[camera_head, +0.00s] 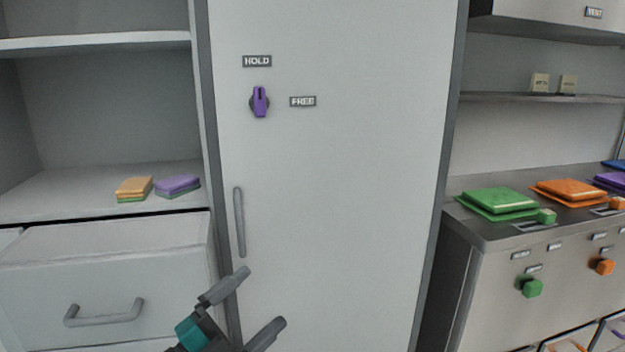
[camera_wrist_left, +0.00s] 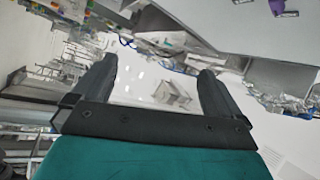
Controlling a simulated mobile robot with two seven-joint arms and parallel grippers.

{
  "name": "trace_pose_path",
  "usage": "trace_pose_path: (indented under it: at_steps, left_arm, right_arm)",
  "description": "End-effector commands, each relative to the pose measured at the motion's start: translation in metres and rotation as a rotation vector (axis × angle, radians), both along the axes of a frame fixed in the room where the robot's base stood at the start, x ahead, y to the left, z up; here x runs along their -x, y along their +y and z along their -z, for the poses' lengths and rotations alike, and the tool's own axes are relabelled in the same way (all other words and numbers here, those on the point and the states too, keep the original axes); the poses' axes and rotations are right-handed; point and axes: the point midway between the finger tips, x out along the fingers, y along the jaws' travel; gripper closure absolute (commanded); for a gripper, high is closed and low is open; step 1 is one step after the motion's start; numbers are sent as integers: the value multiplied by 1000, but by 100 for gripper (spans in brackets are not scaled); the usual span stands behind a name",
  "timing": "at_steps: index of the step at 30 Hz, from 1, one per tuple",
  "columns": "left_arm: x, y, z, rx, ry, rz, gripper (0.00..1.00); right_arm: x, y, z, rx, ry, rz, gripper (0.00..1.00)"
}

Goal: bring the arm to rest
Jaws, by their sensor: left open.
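My left gripper (camera_head: 262,303) is at the bottom of the head view, in front of the lower part of a tall pale cabinet door (camera_head: 345,200). Its two dark fingers are apart with nothing between them. In the left wrist view the gripper (camera_wrist_left: 158,80) also shows its fingers spread and empty. The fingertips are near the lower end of the door's vertical handle (camera_head: 239,222), and I see no grip on it. My right gripper is in neither view.
A purple knob (camera_head: 260,101) sits on the door between HOLD and FREE labels. A drawer (camera_head: 105,270) sticks out at left below a shelf with sponges (camera_head: 177,185). At right, a counter (camera_head: 480,230) holds green (camera_head: 499,200) and orange (camera_head: 571,190) stacks.

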Motion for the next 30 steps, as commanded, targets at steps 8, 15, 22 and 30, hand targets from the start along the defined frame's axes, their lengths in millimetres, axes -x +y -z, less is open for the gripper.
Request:
trace_pose_path:
  at_steps: [8, 15, 22, 30]
  left_arm:
    - [58, 54, 132, 383, 694, -367, 0]
    - [149, 80, 224, 572, 1172, -607, 0]
    - [183, 85, 247, 620, 1312, -674, 0]
    - [182, 85, 247, 617, 1312, -674, 11]
  right_arm:
    - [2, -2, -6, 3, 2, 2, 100]
    - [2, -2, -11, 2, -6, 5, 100]
    - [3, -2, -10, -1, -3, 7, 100]
    - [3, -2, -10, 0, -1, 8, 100]
